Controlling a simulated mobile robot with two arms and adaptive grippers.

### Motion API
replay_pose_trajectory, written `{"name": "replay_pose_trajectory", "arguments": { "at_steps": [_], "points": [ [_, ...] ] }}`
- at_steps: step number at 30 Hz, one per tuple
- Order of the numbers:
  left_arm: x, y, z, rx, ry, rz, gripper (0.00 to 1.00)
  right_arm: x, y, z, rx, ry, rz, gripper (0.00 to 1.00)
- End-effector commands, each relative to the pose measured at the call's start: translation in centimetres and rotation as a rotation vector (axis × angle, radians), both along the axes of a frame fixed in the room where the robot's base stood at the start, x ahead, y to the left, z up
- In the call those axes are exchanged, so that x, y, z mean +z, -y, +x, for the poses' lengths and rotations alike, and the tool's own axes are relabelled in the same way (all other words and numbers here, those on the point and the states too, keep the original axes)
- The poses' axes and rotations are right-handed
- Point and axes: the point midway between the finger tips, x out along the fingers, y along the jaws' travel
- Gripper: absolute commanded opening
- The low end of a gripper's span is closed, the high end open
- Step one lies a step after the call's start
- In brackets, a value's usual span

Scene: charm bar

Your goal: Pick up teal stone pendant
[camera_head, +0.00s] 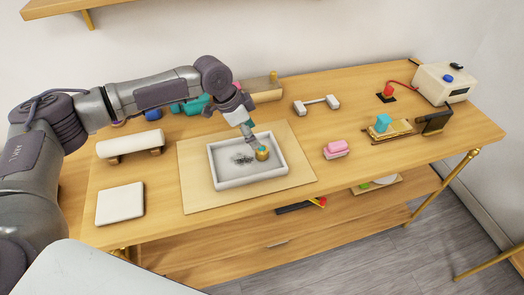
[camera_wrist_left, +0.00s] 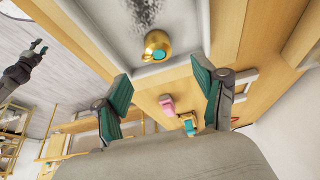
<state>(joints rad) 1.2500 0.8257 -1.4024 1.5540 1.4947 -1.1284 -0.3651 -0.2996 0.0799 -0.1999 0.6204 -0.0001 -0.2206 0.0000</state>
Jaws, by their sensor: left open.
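The teal stone pendant (camera_head: 262,153) is a small rounded gold piece with a teal face, at the right side inside a white tray (camera_head: 227,183). In the left wrist view the pendant (camera_wrist_left: 157,46) shows its gold body and teal spot clearly. My left gripper (camera_head: 250,139) is just above the pendant in the head view. In the left wrist view my left gripper (camera_wrist_left: 162,82) has its two teal-padded fingers spread, with nothing between them; the pendant lies beyond the fingertips. My right gripper (camera_wrist_left: 38,48) shows small at the left of the wrist view, fingers apart and empty.
The tray stands on a pale board (camera_head: 197,199). A white roll (camera_head: 130,143) and a white pad (camera_head: 120,204) are left.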

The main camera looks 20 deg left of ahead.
Motion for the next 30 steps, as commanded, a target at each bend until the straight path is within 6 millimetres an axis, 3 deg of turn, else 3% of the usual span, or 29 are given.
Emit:
{"name": "replay_pose_trajectory", "arguments": {
  "at_steps": [3, 11, 19, 28, 30],
  "points": [
    [-1.7, 0.7, 0.4, 0.0, -0.001, 0.0, 0.71, 0.4, -0.1, 0.0, 0.0, 0.0, 0.001, 0.4],
    [-3.5, 1.3, 0.7, -0.002, 0.0, 0.002, 0.71, 1.0, -0.1, 0.0, 0.0, 0.0, 0.002, 0.4],
    [-7.1, 2.4, 1.2, 0.0, -0.002, 0.001, 0.71, 2.1, -0.1, -0.1, 0.0, 0.0, 0.002, 0.4],
    [-7.7, 2.6, 1.4, -0.001, 0.001, 0.001, 0.71, 2.1, -0.1, -0.1, 0.0, 0.0, 0.002, 0.4],
    [-7.7, 2.6, 1.4, -0.001, 0.001, 0.001, 0.59, 2.1, -0.1, -0.1, 0.0, 0.0, 0.002, 0.4]
  ]
}}
